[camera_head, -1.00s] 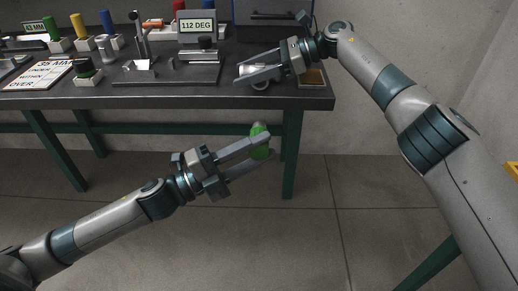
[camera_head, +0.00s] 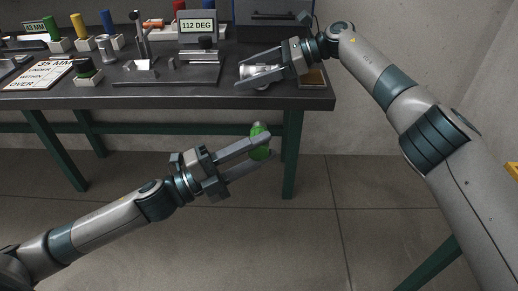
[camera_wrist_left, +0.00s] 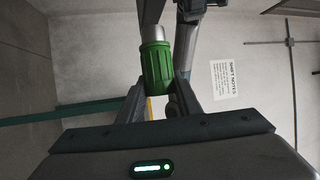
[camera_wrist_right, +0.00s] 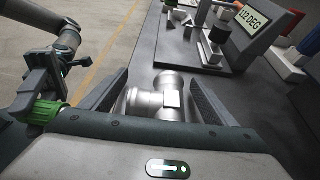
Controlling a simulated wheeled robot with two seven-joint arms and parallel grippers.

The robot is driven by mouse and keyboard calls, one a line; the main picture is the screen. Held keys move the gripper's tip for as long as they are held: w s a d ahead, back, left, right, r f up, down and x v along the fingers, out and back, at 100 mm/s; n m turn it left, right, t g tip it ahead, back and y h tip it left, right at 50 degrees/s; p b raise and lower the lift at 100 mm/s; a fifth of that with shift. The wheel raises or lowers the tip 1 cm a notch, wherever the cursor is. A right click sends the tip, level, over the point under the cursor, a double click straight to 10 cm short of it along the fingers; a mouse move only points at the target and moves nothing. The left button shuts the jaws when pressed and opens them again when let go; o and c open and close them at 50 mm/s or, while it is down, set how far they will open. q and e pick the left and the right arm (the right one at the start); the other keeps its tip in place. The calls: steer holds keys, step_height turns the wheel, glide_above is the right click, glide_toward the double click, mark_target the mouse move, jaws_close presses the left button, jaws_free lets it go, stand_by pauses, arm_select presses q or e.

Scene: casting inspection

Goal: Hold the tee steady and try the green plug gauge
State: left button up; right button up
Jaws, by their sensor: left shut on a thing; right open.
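The green plug gauge (camera_head: 259,143) is held between the fingertips of my left gripper (camera_head: 265,147), in front of and below the bench edge. In the left wrist view the green plug gauge (camera_wrist_left: 157,68) has a ribbed green body and a pale metal end pointing away from the hand. The silver tee (camera_head: 257,71) is at the bench's right end. My right gripper (camera_head: 241,76) is open around it. In the right wrist view the tee (camera_wrist_right: 168,87) sits between the fingers, with a gap visible to each side. Its underside is hidden.
The dark bench (camera_head: 205,97) holds a display reading 112 DEG (camera_head: 197,25), a sorting card (camera_head: 38,75) and several coloured gauges at the left. An open-topped bin (camera_head: 313,78) stands close to my right gripper. The floor before the bench is clear.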

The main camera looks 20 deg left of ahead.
steer(key=v, duration=1.1)
steer(key=shift+w+d, duration=0.15)
steer(key=shift+d, duration=0.15)
